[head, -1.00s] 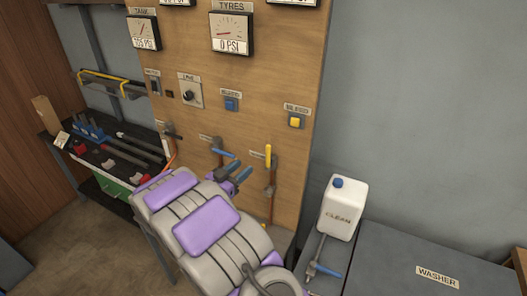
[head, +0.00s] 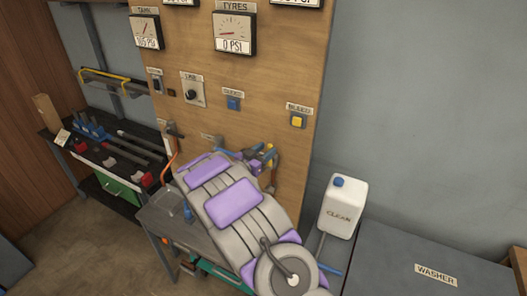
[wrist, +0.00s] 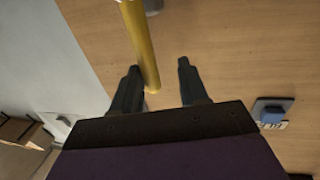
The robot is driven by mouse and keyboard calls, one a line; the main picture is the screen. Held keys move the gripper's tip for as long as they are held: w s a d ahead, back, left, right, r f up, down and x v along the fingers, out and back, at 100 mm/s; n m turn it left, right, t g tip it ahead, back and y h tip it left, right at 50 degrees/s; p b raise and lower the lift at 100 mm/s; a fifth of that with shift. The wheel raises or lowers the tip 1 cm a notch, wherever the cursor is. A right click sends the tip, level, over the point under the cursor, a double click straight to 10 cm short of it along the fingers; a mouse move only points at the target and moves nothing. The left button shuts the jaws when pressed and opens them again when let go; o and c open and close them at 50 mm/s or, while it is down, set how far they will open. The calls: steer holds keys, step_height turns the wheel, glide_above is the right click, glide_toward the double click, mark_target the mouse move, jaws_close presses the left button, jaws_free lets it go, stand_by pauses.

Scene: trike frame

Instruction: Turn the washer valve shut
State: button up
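My gripper (head: 258,154) is in front of the wooden board, at the yellow valve handle (head: 269,155). In the wrist view my gripper (wrist: 158,66) is open, with two dark fingers apart. The yellow handle (wrist: 140,45) runs between them, closer to the left finger; I cannot tell whether they touch. A blue lever (head: 331,269) shows beside the grey washer (head: 420,250), below the white CLEAN jug (head: 343,208); my arm hides part of it. The label at the yellow handle is hidden in the head view, so I cannot tell which valve it names.
The board (head: 270,60) carries gauges, a black knob (head: 191,94), a blue button (head: 233,103) and a yellow button (head: 297,121). A workbench (head: 160,215) stands below my arm. A tool shelf (head: 115,150) is at left. The grey wall at right is bare.

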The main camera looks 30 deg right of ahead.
steer(key=d, duration=0.3)
steer(key=shift+d+f, duration=0.2)
steer(key=shift+c, duration=0.8)
steer(key=shift+d, duration=0.25)
steer(key=shift+c, duration=1.5)
steer(key=shift+w+a, duration=0.1)
steer(key=shift+a, duration=0.6)
steer(key=c, duration=0.3)
steer(key=shift+a+r, duration=0.1)
steer(key=shift+a, duration=0.25)
jaws_close()
steer(key=shift+d, duration=0.1)
